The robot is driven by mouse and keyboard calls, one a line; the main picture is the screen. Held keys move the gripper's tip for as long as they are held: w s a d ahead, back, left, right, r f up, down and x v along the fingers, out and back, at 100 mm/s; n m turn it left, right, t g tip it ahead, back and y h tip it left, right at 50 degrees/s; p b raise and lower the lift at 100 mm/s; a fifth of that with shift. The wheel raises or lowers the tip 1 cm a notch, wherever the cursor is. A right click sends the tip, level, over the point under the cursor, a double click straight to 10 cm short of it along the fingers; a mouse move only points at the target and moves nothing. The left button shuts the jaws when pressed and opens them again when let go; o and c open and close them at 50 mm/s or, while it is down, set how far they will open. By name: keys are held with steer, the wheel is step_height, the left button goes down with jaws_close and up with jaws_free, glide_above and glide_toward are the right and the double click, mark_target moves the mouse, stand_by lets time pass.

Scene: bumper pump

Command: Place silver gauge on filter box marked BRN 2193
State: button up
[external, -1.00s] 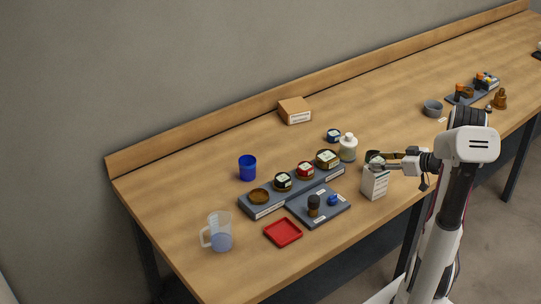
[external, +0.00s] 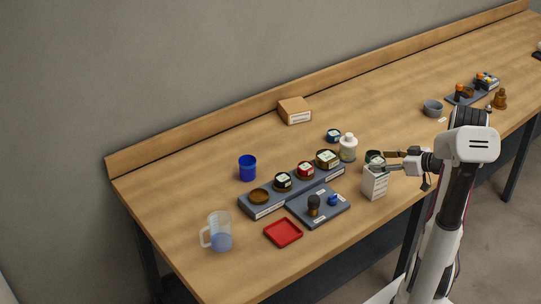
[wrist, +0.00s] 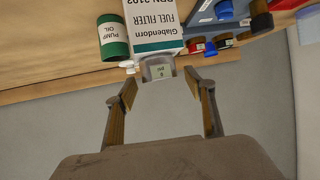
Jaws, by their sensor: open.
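The white filter box (external: 374,184) stands upright near the bench's front edge. In the wrist view the filter box (wrist: 158,30) shows upside down, with "Glabendorn FUEL FILTER" and a partly cut-off BRN number. The silver gauge (wrist: 158,70), a small grey block with a pale display, appears at the box's top end. My gripper (wrist: 166,88) is open, with one finger on each side of the gauge and visible gaps between. In the external view my gripper (external: 385,161) is at the box's top, where the gauge is too small to make out clearly.
A green pump oil can (wrist: 113,38) stands close beside the box. A white bottle (external: 348,148), a grey rack (external: 268,207) with several jars, and a grey tray (external: 325,217) lie left of it.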

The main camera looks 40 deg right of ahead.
steer(key=v, duration=1.1)
steer(key=shift+s, duration=0.2)
steer(key=shift+w+d+r, duration=0.1)
steer(key=shift+r, duration=0.05)
stand_by(0.5)
steer(key=w+r+h, duration=0.5)
steer(key=w+r, duration=0.1)
steer(key=w, duration=0.1)
steer(key=a+r+m+g+h, duration=0.1)
steer(key=a+r+m+h, duration=0.25)
steer(key=r, duration=0.25)
steer(key=s+a+f+g+y, duration=0.3)
steer(key=s+a, duration=0.6)
steer(key=a, duration=0.4)
steer(key=s+a+f+n+g+y, duration=0.1)
steer(key=s+a+f+g+y, duration=0.2)
steer(key=s+a, duration=0.6)
steer(key=a+f, duration=0.1)
steer(key=a, duration=0.4)
steer(key=shift+s+f, duration=0.35)
steer(key=shift+s, duration=0.05)
